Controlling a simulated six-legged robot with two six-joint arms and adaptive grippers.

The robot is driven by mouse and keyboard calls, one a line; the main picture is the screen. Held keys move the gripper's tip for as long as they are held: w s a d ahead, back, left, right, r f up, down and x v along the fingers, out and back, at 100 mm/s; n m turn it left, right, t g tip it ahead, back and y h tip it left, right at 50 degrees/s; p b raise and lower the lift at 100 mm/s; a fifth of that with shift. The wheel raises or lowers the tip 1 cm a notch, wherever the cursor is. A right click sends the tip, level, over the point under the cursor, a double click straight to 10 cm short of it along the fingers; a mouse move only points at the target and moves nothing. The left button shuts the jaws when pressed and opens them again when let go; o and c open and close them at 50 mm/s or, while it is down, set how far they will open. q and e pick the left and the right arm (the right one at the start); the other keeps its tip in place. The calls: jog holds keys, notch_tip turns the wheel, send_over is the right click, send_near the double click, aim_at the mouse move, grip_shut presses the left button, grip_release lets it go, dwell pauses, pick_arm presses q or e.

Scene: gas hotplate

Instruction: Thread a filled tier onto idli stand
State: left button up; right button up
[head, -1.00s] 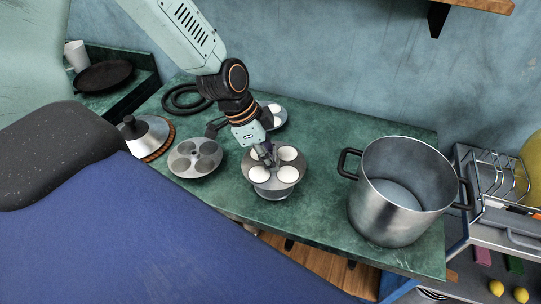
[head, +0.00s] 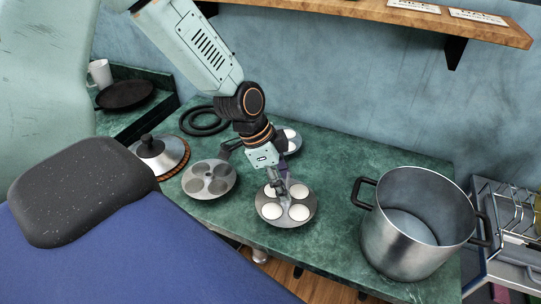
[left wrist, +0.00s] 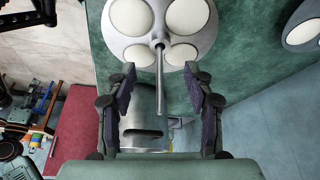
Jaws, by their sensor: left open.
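A round grey tier (head: 286,222) with several white idlis sits on the green counter. It shows at the top of the left wrist view (left wrist: 160,12). A thin metal rod (left wrist: 160,95) stands up from the tier's centre. My left gripper (head: 283,193) is over the tier's middle, with its fingers open on either side of the rod and apart from it. Nothing is held. An empty grey tier (head: 209,180) with round hollows lies to the left. Another plate with white idlis (head: 293,140) is behind my gripper, partly hidden by it. What lies under the filled tier is hidden.
A large steel pot (head: 405,245) stands on the right of the counter (head: 340,190). A black ring (head: 203,120) lies at the back left. A metal lid (head: 158,150) and a dark pan (head: 125,94) are further left. A wooden shelf (head: 460,22) overhangs at upper right.

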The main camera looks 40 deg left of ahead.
pick_arm(q)
jog(key=v, duration=1.1)
jog(key=shift+s, duration=0.1)
dwell(0.9)
